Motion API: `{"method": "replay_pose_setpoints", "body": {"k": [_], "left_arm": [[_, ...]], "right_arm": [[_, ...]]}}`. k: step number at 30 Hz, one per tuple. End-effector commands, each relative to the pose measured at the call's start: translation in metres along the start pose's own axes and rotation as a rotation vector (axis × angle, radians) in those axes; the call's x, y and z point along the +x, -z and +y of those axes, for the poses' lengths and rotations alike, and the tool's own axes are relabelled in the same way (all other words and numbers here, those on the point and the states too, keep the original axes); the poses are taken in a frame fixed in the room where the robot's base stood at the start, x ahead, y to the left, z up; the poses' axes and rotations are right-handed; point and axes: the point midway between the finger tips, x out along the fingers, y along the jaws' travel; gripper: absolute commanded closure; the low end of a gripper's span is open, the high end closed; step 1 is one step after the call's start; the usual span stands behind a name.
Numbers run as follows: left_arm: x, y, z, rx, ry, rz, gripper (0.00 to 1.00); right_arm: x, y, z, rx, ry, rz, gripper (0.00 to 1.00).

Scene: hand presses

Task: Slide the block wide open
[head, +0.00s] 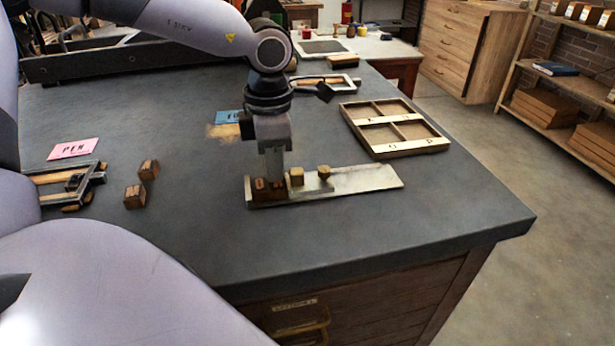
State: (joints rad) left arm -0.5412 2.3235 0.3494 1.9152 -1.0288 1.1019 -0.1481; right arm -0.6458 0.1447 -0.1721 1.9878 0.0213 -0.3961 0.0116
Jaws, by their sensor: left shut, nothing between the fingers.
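A flat metal tray (370,181) lies on the dark bench top near its front edge. At its left end stand small reddish-brown blocks with pale marks on top. Right of them is a small tan wooden block (296,176), and right of that a brown knob-shaped piece (324,172). The tray's right part is bare. I cannot tell which of these pieces slides. My left gripper (274,178) points down with fingers shut and empty, over the tray's left end, just left of the tan block. It partly hides the small blocks. My right gripper is not in view.
A wooden compartment tray (411,147) lies behind to the right. Two loose wooden blocks (135,196), a pink card (73,149) and a metal-and-wood frame (75,185) lie to the left. A blue card (228,117) is behind my gripper. The bench corner is right of the metal tray.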

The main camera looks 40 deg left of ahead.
Motion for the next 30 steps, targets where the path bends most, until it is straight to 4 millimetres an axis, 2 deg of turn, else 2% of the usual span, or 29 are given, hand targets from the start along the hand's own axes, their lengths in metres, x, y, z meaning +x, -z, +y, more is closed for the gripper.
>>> {"method": "replay_pose_setpoints", "body": {"k": [15, 30], "left_arm": [[0.0, 0.002, 0.0, -0.001, 0.0, -0.001, 1.0], [-0.001, 0.031, 0.0, -0.001, 0.0, -0.002, 1.0]], "right_arm": [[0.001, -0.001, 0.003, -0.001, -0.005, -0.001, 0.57], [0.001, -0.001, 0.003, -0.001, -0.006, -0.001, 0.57]]}}
